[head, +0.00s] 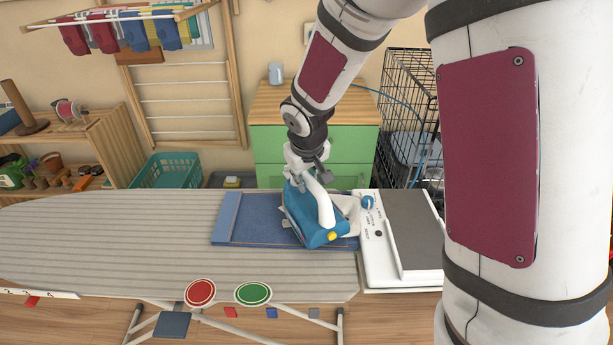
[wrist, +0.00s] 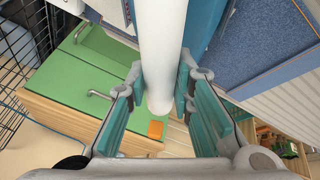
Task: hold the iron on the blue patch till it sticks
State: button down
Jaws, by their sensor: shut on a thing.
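The iron (head: 313,228), with a blue body, white handle and yellow button, is at the right part of a dark blue denim cloth (head: 258,222) on the ironing board. My gripper (head: 306,178) is shut on its white handle, which also shows between the teal finger pads (wrist: 160,88) in the wrist view as a white bar (wrist: 164,40). The iron looks tilted in the head view; I cannot tell whether its soleplate touches the cloth. No separate blue patch can be made out on the cloth; the iron hides part of it. The denim also shows in the wrist view (wrist: 265,40).
The striped ironing board (head: 120,235) is bare at left. A white iron station (head: 378,265) with a dark rest plate adjoins at right. Red (head: 200,292) and green (head: 253,293) discs sit at the front edge. A green cabinet (head: 270,145) and wire crate (head: 405,100) stand behind.

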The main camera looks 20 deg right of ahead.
jog(key=shift+w+r+p, duration=0.1)
jog(key=shift+r+p, duration=3.05)
jog(key=shift+r, duration=1.4)
